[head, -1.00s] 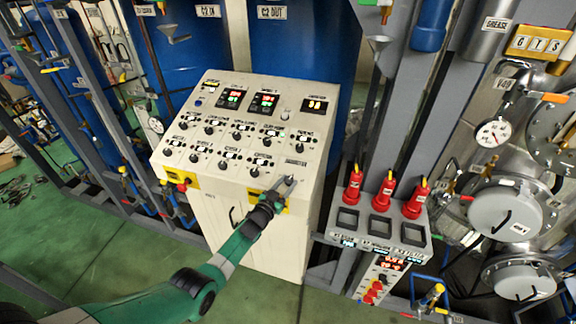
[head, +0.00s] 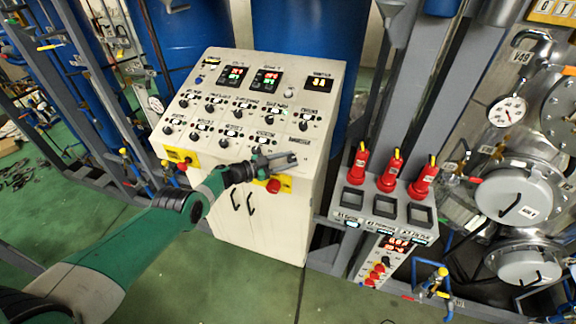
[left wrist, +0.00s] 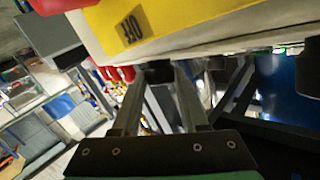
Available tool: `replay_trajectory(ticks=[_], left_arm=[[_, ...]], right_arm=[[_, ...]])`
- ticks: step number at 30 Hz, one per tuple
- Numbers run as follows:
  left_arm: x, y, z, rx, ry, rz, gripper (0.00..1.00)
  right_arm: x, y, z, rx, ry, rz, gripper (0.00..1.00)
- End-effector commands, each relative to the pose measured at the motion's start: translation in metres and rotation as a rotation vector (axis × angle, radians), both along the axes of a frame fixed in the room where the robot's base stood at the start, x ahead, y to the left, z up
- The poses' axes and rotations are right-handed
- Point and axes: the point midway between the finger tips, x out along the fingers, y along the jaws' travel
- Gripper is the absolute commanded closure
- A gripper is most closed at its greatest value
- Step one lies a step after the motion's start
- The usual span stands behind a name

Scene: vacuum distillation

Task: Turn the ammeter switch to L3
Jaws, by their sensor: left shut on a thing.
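The sloped control panel (head: 225,145) is in the middle of the head view. The ammeter label (head: 300,142) is at its lower right. My left gripper (head: 291,159) is at the panel's lower right, just below that label, with its arm coming in from the left. In the left wrist view the left gripper (left wrist: 158,78) has its fingers on either side of a dark knob (left wrist: 158,69), which I take to be the ammeter switch. The gripper hides this switch in the head view, and its pointer position cannot be read. My right gripper is not in view.
A red emergency button (head: 273,186) on a yellow plate is just below the left gripper. Several other black knobs (head: 224,142) fill the panel to the left. A unit with red-handled tools (head: 391,175) stands to the right. The green floor (head: 215,285) in front is clear.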

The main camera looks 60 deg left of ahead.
Motion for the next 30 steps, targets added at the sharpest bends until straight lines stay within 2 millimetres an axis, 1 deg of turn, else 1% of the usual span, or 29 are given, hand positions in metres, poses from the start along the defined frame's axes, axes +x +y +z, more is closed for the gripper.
replay_trajectory(ticks=[3, 14, 15, 19, 20, 27, 30], left_arm=[[0.0002, 0.0009, 0.0030, 0.006, -0.002, -0.014, 1.00], [0.0002, 0.0004, 0.0042, 0.006, -0.001, -0.019, 1.00], [0.0003, 0.0004, 0.0043, 0.006, -0.001, -0.019, 0.53], [0.0001, 0.0003, 0.0034, 0.005, -0.001, -0.018, 0.30], [0.0001, 0.0003, 0.0030, 0.005, 0.000, -0.017, 0.27], [-0.0001, 0.0000, 0.0016, 0.004, 0.003, -0.016, 0.27], [-0.0033, 0.0002, 0.0036, 0.003, 0.004, -0.016, 0.27]], right_arm=[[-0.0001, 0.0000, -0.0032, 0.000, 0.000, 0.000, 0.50], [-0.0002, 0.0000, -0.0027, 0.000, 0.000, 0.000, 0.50], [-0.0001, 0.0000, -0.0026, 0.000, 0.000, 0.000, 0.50], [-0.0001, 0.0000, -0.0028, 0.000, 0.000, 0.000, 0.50], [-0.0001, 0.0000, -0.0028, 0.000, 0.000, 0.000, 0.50], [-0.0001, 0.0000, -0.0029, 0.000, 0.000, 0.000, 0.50], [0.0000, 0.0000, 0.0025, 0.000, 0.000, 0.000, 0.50]])
